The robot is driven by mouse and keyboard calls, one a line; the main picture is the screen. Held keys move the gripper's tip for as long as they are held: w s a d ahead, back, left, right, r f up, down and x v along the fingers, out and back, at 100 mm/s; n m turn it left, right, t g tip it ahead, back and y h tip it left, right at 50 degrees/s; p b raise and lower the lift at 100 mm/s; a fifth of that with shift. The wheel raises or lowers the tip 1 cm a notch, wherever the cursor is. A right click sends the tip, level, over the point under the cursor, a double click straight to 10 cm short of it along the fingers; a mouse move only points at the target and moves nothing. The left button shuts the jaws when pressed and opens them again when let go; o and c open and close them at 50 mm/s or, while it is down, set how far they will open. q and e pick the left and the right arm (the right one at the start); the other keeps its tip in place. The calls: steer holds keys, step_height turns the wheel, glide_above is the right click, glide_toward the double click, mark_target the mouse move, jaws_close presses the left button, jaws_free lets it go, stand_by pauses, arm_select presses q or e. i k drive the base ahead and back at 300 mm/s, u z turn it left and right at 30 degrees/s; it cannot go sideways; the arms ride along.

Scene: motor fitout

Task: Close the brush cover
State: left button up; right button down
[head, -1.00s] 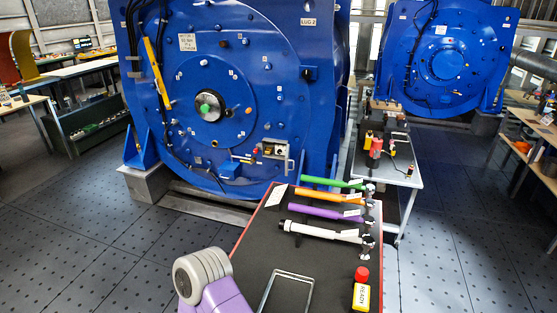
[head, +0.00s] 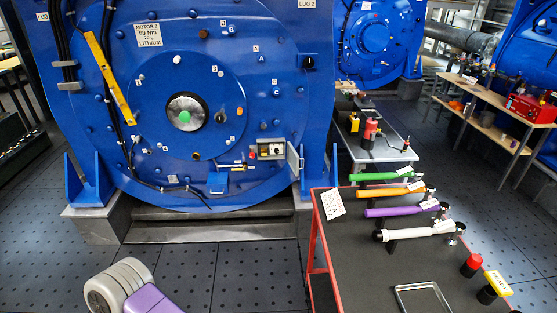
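The big blue motor (head: 245,80) fills the left and middle of the head view. A small box (head: 270,150) with a pale panel and a dark round part sits low on the right of its face. A grey hinged flap (head: 294,157) at the box's right side stands open, swung out to the right; it looks like the brush cover. A red knob (head: 252,154) is at the box's left. Part of my arm shows at the bottom left, well away from the box. Neither of my grippers is in view.
A dark-topped cart (head: 370,262) with red edges stands at the lower right, bearing green, orange, purple and white-handled tools, an empty metal frame (head: 422,298) and a red-capped item (head: 472,265). The floor left of the cart, before the motor, is clear.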

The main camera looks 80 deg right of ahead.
mark_target(294, 158)
steer(key=i, duration=1)
steer(key=z, duration=3.1)
steer(key=i, duration=2.55)
steer(key=u, duration=0.35)
